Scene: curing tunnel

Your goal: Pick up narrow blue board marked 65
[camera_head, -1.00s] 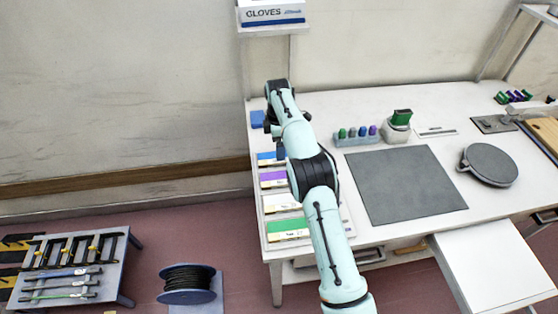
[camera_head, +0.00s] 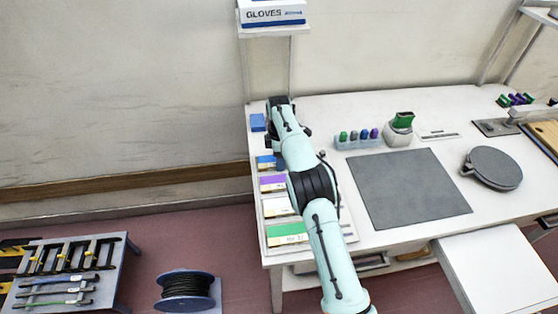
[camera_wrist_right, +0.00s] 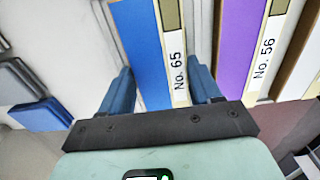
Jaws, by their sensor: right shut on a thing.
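The narrow blue board marked "No. 65" (camera_wrist_right: 146,50) stands between the two fingers of my right gripper (camera_wrist_right: 164,88) in the right wrist view. The gripper is shut on it, with one finger on each side. In the head view the blue board (camera_head: 265,162) shows at the left end of the white bench, partly covered by my right arm. The fingers are mostly hidden there behind my wrist. My left gripper is not in view.
A purple board marked 56 (camera_wrist_right: 239,45) stands close beside the blue one. White and green boards (camera_head: 287,234) follow towards the bench front. A small blue block (camera_head: 257,122) lies behind. A grey mat (camera_head: 408,190) lies right of my arm.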

